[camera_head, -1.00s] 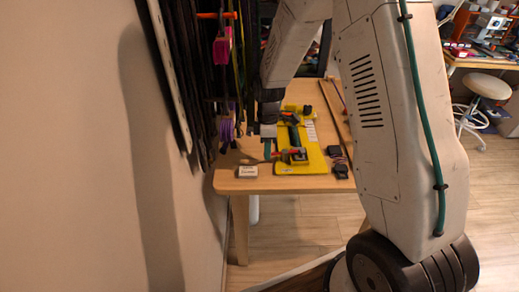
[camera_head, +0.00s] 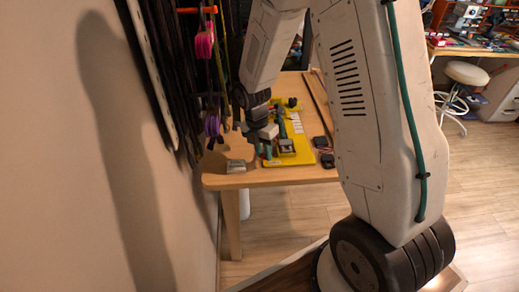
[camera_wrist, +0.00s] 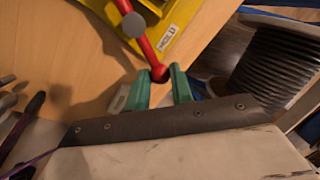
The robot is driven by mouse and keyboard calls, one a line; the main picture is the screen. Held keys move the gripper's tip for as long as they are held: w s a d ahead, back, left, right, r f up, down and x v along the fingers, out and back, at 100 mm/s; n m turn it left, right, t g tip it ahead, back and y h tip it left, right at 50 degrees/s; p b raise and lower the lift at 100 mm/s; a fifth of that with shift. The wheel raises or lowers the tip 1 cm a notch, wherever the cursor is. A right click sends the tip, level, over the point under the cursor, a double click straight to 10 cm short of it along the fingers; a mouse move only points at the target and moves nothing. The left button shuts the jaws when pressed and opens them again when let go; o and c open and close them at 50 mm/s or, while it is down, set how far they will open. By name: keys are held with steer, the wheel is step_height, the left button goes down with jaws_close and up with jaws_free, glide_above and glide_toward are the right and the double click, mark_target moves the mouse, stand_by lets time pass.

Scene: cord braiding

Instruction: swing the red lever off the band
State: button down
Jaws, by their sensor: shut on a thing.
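The red lever (camera_wrist: 150,52) shows in the wrist view as a red rod with a round end. It runs from a grey round knob (camera_wrist: 133,25) on the yellow board (camera_wrist: 181,12) down to my gripper (camera_wrist: 160,84). The green fingers are shut on the lever's round end, which lies past the board's edge, over bare wood. In the head view my gripper (camera_head: 267,152) is tilted at the left edge of the yellow board (camera_head: 300,158), beside a small dark block (camera_head: 286,146). The lever is mostly hidden there. I cannot make out the band.
A small pale box (camera_head: 236,166) sits near the table's front left corner. Small black items (camera_head: 325,152) lie right of the board. Cords (camera_head: 205,45) hang along the wall at left, close to my arm. A label reading HOLD (camera_wrist: 168,38) is on the board.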

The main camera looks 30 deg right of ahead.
steer(key=shift+s+d+n, duration=0.35)
steer(key=shift+n, duration=0.65)
steer(key=c, duration=1.2)
jaws_free()
steer(key=shift+c, duration=0.2)
steer(key=r, duration=0.5)
steer(key=w+r, duration=0.1)
steer(key=r, duration=0.1)
steer(key=shift+w+a+r, duration=0.1)
steer(key=shift+a+r, duration=0.3)
